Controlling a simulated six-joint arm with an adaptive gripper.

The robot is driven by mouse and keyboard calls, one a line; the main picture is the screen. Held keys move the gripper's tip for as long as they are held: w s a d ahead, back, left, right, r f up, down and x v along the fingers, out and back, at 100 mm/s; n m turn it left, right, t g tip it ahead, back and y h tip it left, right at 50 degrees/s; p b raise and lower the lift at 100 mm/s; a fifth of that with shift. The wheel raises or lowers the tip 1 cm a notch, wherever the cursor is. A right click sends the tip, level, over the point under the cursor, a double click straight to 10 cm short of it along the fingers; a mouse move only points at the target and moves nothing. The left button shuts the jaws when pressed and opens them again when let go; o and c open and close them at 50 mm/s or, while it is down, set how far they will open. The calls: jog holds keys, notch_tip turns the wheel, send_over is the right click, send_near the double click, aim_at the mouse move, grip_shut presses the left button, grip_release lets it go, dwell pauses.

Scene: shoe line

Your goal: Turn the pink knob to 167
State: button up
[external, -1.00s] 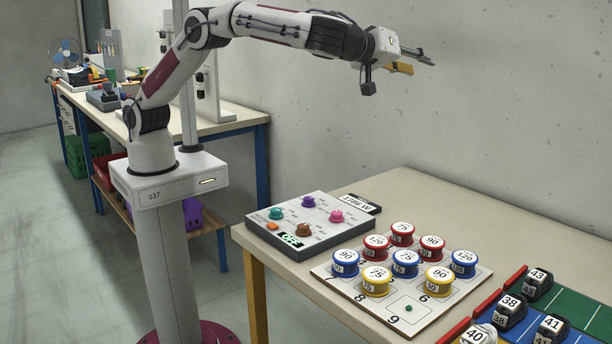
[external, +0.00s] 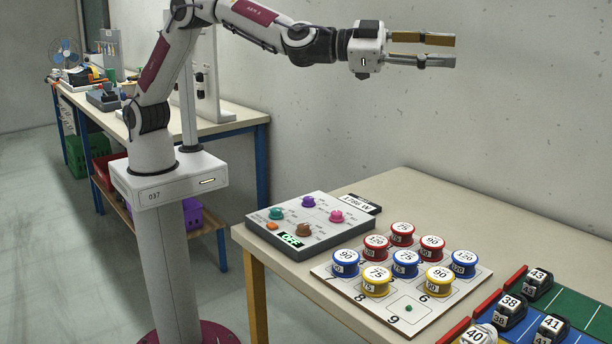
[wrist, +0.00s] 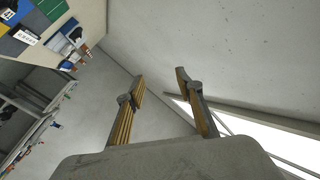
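The pink knob (external: 336,216) sits on the right side of a grey control box (external: 296,248) on the table. A purple knob (external: 308,201), a teal knob (external: 276,213) and a brown knob (external: 303,230) are on the same box. The pink knob's setting is too small to read. My gripper (external: 455,51) is high above the table, up and to the right of the box, pointing right. Its fingers are apart with nothing between them, as the wrist view (wrist: 158,85) also shows. The knobs do not show in the wrist view.
The box has an orange button (external: 271,226) and a green display reading OFF (external: 291,240). A label reading 1786 W (external: 356,202) is behind it. A white board (external: 408,308) with several numbered spools stands to the right. Shoes on coloured lanes (external: 541,283) lie further right.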

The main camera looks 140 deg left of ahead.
jog(key=d+f+m+h, duration=0.6)
jog(key=d+f+m, duration=0.2)
jog(key=f+m, duration=0.1)
jog(key=m+g, duration=1.3)
jog(key=m, duration=0.2)
send_near(337, 212)
jog(key=shift+s, duration=0.1)
jog(key=shift+h, duration=0.3)
jog(key=shift+x, duration=3.85)
jog(key=shift+a, duration=0.1)
jog(key=shift+c, duration=0.3)
grip_shut()
